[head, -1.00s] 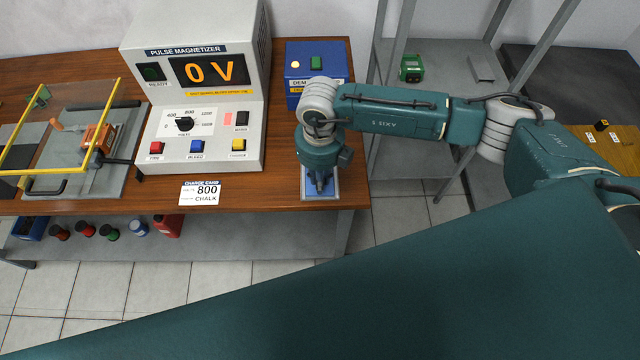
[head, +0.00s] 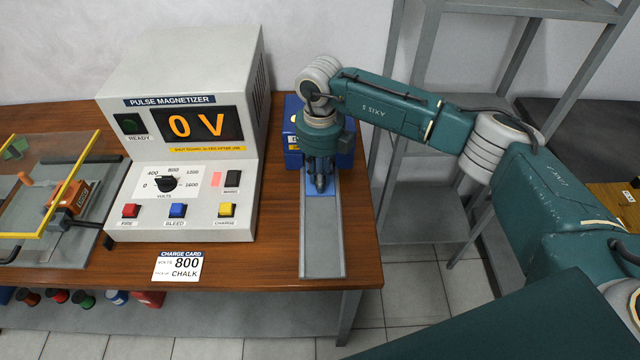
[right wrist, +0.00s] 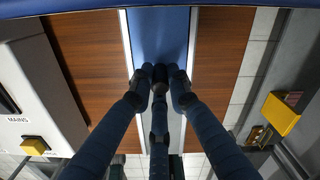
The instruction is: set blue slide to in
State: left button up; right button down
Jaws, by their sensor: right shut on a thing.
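The blue slide (head: 314,188) is a flat blue plate on a long grey track (head: 322,245). It lies at the back end of the track, close against the front of the blue box (head: 292,150). My right gripper (head: 321,184) points down over the slide, with its fingers closed together on it. In the right wrist view the slide (right wrist: 160,35) runs up to the blue box, and my right gripper (right wrist: 161,76) is shut on a small dark knob, mostly hidden by the fingers. My wrist hides much of the box. My left gripper is out of view.
The pulse magnetizer (head: 185,140) stands left of the track and reads 0 V. A charge card (head: 178,266) lies at the table's front edge. A clear-lidded fixture with yellow bars (head: 62,210) is at far left. The track's front part is bare. Grey shelving (head: 420,215) stands at right.

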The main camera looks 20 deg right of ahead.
jog(key=shift+w+d, duration=0.1)
jog(key=shift+w, duration=0.15)
jog(key=c, duration=1.6)
grip_release()
jog(key=shift+s, duration=0.1)
jog(key=shift+c, duration=0.2)
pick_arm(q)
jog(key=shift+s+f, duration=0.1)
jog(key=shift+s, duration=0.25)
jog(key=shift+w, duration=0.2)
pick_arm(e)
notch_tip(320, 180, up, 12)
jog(key=shift+s+f, duration=0.1)
